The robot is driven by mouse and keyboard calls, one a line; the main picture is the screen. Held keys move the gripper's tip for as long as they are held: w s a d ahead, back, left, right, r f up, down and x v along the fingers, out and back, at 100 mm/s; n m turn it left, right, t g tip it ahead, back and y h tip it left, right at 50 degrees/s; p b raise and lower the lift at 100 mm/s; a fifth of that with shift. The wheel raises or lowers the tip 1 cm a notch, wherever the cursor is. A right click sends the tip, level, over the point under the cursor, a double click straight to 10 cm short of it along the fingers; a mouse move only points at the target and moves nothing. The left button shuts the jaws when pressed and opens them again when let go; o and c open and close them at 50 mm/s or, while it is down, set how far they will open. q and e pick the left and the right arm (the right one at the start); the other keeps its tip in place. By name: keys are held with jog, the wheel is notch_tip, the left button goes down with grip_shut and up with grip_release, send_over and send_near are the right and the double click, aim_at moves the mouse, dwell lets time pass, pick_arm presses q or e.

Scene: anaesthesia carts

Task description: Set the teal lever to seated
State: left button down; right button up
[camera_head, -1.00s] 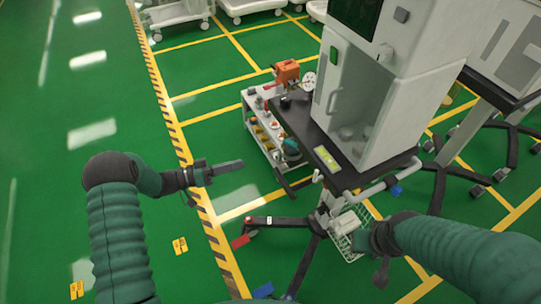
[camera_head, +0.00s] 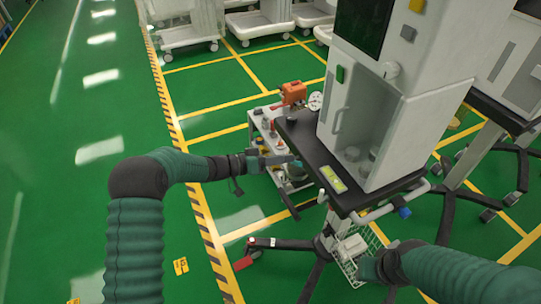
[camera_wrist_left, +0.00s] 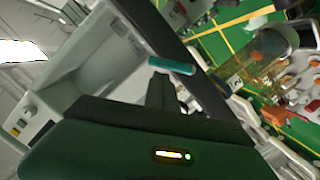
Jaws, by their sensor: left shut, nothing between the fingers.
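The teal lever (camera_wrist_left: 171,66) shows in the left wrist view as a short teal bar just beyond my left fingertips, beside a dark edge. I cannot tell whether it touches the fingers. I cannot make it out clearly in the head view, where my left gripper covers that area. My left gripper (camera_head: 288,160) is shut and empty, at the left edge of the cart's black top (camera_head: 309,146); its dark fingers (camera_wrist_left: 163,95) also show in the left wrist view. My right gripper (camera_head: 389,292) is at the bottom edge of the head view, partly cut off.
The white cabinet (camera_head: 410,105) stands on the black top. A small trolley (camera_head: 262,124) with an orange device (camera_head: 293,92) stands behind my left gripper. A wire basket (camera_head: 348,268) and dark stand legs lie below. Green floor (camera_head: 100,110) at the left is clear.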

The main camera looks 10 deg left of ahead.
pick_arm(q)
jog(key=shift+d+f, duration=0.25)
jog(key=shift+f, duration=0.05)
jog(key=shift+s+d+f+m, duration=0.2)
jog(key=shift+s+f+m, duration=0.15)
jog(key=shift+m, duration=0.65)
jog(key=shift+s+f+m+t+y, duration=0.1)
jog(key=shift+s+m+t+y, duration=0.05)
jog(key=shift+m+t+y, duration=0.2)
jog(key=shift+s+d+f+m, duration=0.35)
jog(key=shift+m, duration=0.2)
jog(key=shift+s+f+p, duration=0.15)
jog(key=shift+f+p, duration=0.15)
jog(key=shift+p, duration=0.2)
dwell(1.5)
